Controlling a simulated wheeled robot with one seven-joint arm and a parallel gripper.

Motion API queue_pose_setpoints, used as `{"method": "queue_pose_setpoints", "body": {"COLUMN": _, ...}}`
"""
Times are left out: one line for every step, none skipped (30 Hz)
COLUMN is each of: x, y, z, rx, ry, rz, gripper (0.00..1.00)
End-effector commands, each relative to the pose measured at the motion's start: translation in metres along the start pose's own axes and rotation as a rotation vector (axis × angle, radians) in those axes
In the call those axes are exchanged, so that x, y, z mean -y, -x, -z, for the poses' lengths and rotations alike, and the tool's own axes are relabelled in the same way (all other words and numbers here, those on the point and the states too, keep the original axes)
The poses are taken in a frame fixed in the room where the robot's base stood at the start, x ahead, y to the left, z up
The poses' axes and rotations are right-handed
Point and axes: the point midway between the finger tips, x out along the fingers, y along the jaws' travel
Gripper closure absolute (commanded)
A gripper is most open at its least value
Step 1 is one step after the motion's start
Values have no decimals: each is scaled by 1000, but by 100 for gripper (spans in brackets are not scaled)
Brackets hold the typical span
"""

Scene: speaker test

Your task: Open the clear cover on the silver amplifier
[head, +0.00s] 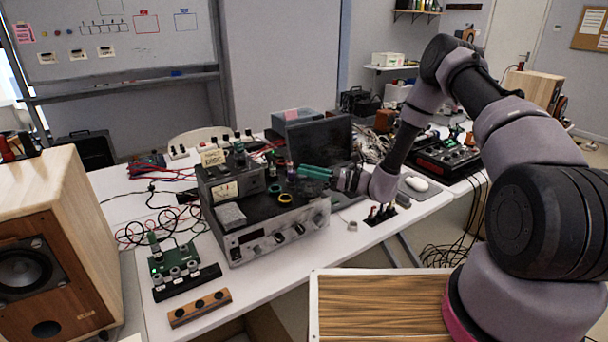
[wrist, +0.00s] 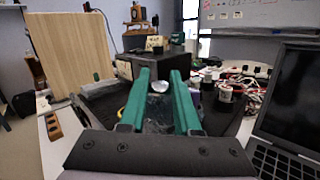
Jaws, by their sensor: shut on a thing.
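The silver amplifier (head: 283,236) stands on the white workbench in the head view, with knobs along its front and a dark top. My gripper (head: 302,172), with green fingers, reaches in from the right over the rear right of that top. In the wrist view the two fingers of my gripper (wrist: 160,78) stand a little apart, with a clear, glossy piece (wrist: 158,116) between them that looks like the clear cover. A small shiny round thing (wrist: 159,86) shows at the fingertips. The cover's edges and hinge are hard to make out, and the arm hides part of the area.
A meter box (head: 228,186), a grey block (head: 231,215) and small rings crowd the amplifier's top. A dark laptop (head: 322,145) stands close behind. A green circuit board (head: 174,260) and a wooden speaker (head: 60,240) are at left. A mouse (head: 416,184) lies at right.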

Motion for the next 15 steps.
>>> {"method": "queue_pose_setpoints", "body": {"x": 4, "y": 4, "z": -1, "rx": 29, "ry": -29, "rz": 5, "gripper": 100}}
{"method": "queue_pose_setpoints", "body": {"x": 5, "y": 6, "z": -3, "rx": 49, "ry": -47, "rz": 4, "gripper": 100}}
{"method": "queue_pose_setpoints", "body": {"x": 8, "y": 8, "z": -4, "rx": 74, "ry": -73, "rz": 6, "gripper": 100}}
{"method": "queue_pose_setpoints", "body": {"x": 9, "y": 10, "z": -5, "rx": 95, "ry": -94, "rz": 5, "gripper": 100}}
{"method": "queue_pose_setpoints", "body": {"x": 11, "y": 12, "z": -6, "rx": 115, "ry": -113, "rz": 5, "gripper": 100}}
{"method": "queue_pose_setpoints", "body": {"x": 14, "y": 14, "z": -8, "rx": 142, "ry": -141, "rz": 5, "gripper": 100}}
{"method": "queue_pose_setpoints", "body": {"x": 15, "y": 16, "z": -9, "rx": 162, "ry": -160, "rz": 5, "gripper": 100}}
{"method": "queue_pose_setpoints", "body": {"x": 17, "y": 18, "z": -10, "rx": 183, "ry": -182, "rz": 5, "gripper": 100}}
{"method": "queue_pose_setpoints", "body": {"x": 20, "y": 20, "z": -11, "rx": 209, "ry": -208, "rz": 5, "gripper": 100}}
{"method": "queue_pose_setpoints", "body": {"x": 21, "y": 22, "z": -12, "rx": 230, "ry": -228, "rz": 5, "gripper": 100}}
{"method": "queue_pose_setpoints", "body": {"x": 23, "y": 24, "z": -12, "rx": 251, "ry": -249, "rz": 4, "gripper": 100}}
{"method": "queue_pose_setpoints", "body": {"x": 26, "y": 26, "z": -13, "rx": 277, "ry": -275, "rz": 5, "gripper": 100}}
{"method": "queue_pose_setpoints", "body": {"x": 27, "y": 28, "z": -14, "rx": 298, "ry": -297, "rz": 5, "gripper": 100}}
{"method": "queue_pose_setpoints", "body": {"x": 29, "y": 30, "z": -14, "rx": 318, "ry": -315, "rz": 4, "gripper": 100}}
{"method": "queue_pose_setpoints", "body": {"x": 32, "y": 33, "z": -14, "rx": 345, "ry": -343, "rz": 5, "gripper": 100}}
